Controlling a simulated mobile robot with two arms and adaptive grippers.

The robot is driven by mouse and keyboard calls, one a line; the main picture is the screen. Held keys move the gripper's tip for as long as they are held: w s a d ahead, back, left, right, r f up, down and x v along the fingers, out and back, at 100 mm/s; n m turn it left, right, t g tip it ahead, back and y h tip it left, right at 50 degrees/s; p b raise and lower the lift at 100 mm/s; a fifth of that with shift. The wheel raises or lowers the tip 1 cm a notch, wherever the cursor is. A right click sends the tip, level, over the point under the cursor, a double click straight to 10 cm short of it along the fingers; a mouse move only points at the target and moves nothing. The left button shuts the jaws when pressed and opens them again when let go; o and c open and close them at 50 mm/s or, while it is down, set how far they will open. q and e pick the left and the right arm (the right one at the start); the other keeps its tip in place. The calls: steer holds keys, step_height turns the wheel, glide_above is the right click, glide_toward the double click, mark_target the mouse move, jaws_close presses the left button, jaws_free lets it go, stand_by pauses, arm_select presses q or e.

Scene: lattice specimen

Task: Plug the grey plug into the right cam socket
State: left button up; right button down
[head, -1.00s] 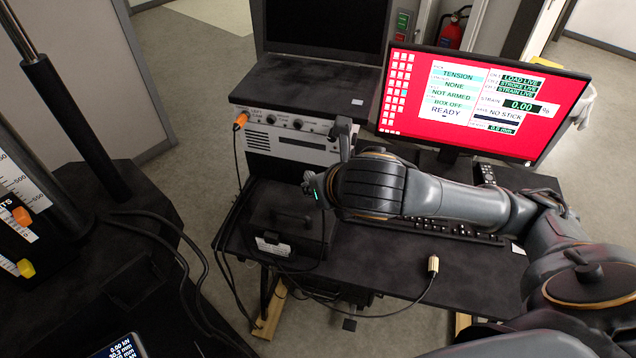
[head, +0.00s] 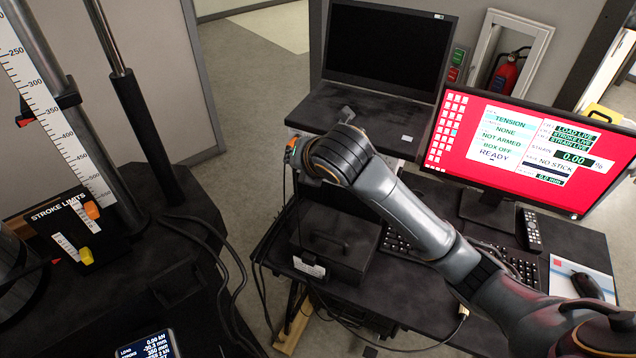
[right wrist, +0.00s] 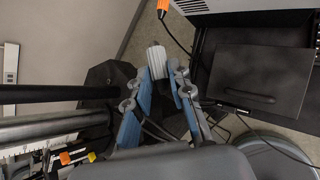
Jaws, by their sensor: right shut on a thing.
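My right gripper (right wrist: 161,84) is shut on the light grey ribbed plug (right wrist: 157,58) in the right wrist view. The plug sticks out past the blue fingertips, apart from the equipment case (right wrist: 192,4) at the top. An orange plug (right wrist: 163,8) with a cable sits at the case's edge; the head view shows this orange plug (head: 290,152) too. In the head view my right wrist covers the case's front panel and hides most of my gripper. The right cam socket is not visible in either current view. My left gripper is out of view.
A dark box with a handle (head: 326,250) stands on the desk below my right wrist. A loose cable end with a beige plug (head: 463,311) hangs near the desk front. The red monitor (head: 520,150) stands right; the test frame's column (head: 150,130) stands left.

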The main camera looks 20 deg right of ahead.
steer(key=w+m, duration=0.1)
steer(key=w+d+f+m+t+p, duration=0.1)
steer(key=w, duration=0.1)
steer(key=w+m, duration=0.1)
steer(key=m, duration=0.1)
steer(key=shift+w+d+f+p, duration=0.15)
steer(key=shift+w+f+p, duration=0.15)
steer(key=shift+f+p, duration=0.05)
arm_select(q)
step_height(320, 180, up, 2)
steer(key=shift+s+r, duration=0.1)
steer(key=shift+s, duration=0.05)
arm_select(e)
steer(key=w+d+f+m+t+h, duration=0.2)
steer(key=w+d+f+m+t, duration=0.1)
steer(key=f, duration=0.5)
steer(key=shift+w+d+m, duration=0.8)
steer(key=shift+d+m, duration=0.1)
steer(key=shift+d, duration=0.35)
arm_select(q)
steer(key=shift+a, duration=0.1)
arm_select(e)
steer(key=c, duration=2)
jaws_free()
jaws_close()
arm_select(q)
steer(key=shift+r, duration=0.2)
arm_select(e)
steer(key=shift+r, duration=0.1)
